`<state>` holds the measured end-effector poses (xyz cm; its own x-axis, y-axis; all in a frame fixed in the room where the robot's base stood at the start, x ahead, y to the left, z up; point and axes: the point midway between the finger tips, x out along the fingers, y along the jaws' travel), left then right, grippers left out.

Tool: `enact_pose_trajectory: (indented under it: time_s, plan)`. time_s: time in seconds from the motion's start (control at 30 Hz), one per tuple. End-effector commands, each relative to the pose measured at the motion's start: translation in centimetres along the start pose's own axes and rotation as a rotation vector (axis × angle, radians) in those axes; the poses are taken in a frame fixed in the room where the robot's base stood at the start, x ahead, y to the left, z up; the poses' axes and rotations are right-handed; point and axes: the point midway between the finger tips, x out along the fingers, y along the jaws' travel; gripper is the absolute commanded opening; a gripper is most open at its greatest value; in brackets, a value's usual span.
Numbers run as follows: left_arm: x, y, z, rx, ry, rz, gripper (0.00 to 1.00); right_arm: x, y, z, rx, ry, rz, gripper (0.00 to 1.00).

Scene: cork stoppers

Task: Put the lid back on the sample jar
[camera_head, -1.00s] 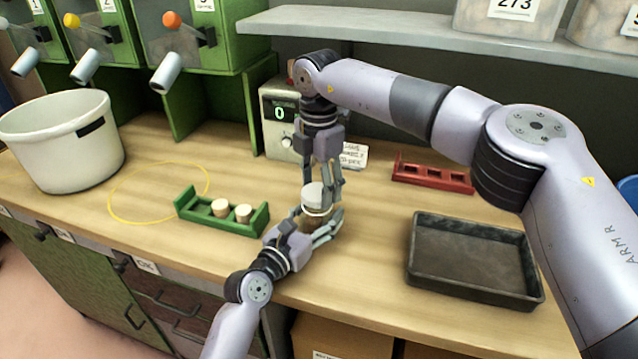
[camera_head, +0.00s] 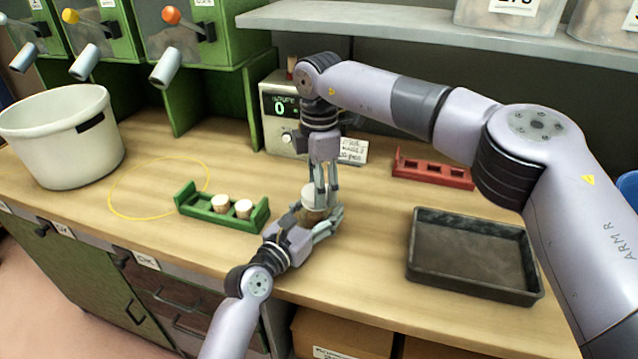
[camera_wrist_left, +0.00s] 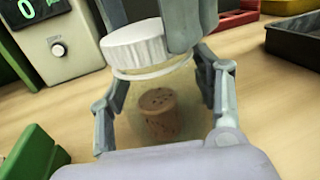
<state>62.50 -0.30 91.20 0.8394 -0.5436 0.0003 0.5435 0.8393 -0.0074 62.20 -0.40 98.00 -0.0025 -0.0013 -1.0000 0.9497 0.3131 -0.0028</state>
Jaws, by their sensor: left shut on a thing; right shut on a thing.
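The clear sample jar (camera_wrist_left: 180,90) stands upright between the fingers of my left gripper (camera_head: 318,220), which is shut on it. A brown speckled cork (camera_wrist_left: 158,115) sits inside the jar. The white ribbed lid (camera_head: 310,193) is at the jar's mouth, and it also shows in the left wrist view (camera_wrist_left: 135,47), slightly tilted, right above the pale rim. I cannot tell whether it is fully seated. My right gripper (camera_head: 324,195) points down from above and is shut on the lid. Its fingers partly hide the lid and the jar's top.
A green rack (camera_head: 205,215) with two pale corks stands left of the jar. A dark tray (camera_head: 418,265) lies to the right, a red rack (camera_head: 432,172) behind it. A meter box (camera_head: 278,125) and a card (camera_head: 353,150) stand behind. A white bucket (camera_head: 60,140) is far left.

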Motion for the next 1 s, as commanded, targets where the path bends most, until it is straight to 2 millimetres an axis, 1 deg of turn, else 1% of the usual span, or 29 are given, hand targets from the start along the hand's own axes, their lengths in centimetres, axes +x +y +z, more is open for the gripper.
enact_pose_trajectory:
  time_s: [0.1,0.2,0.3,0.4,0.5,0.77,0.8,1.0]
  plan:
    - [0.0,-0.03,-0.1,0.0,0.002,-0.001,0.0,-0.09,-0.11,-0.06,0.257,0.002,0.002,0.41]
    - [0.0,-0.03,-0.1,0.0,0.002,-0.001,0.0,-0.1,-0.2,-0.11,0.461,0.002,0.002,0.41]
    - [0.0,-0.04,-0.1,0.0,0.002,-0.001,0.0,-0.1,-0.26,-0.16,0.618,0.002,0.002,0.41]
    - [0.0,-0.04,-0.11,0.0,0.003,-0.001,0.0,-0.11,-0.29,-0.18,0.715,0.003,0.002,0.41]
    - [0.0,-0.04,-0.12,0.0,0.003,-0.001,0.0,-0.11,-0.3,-0.19,0.753,0.003,0.002,0.41]
    - [0.0,-0.06,-0.13,0.0,0.003,-0.001,0.0,-0.13,-0.28,-0.2,0.755,0.004,0.003,0.41]
    - [0.0,-0.06,-0.13,0.0,0.003,-0.001,0.0,-0.13,-0.28,-0.19,0.755,0.004,0.003,0.54]
    - [0.0,-0.06,-0.14,0.0,0.003,-0.001,0.0,-0.07,-0.3,-0.18,0.754,0.003,0.002,0.68]
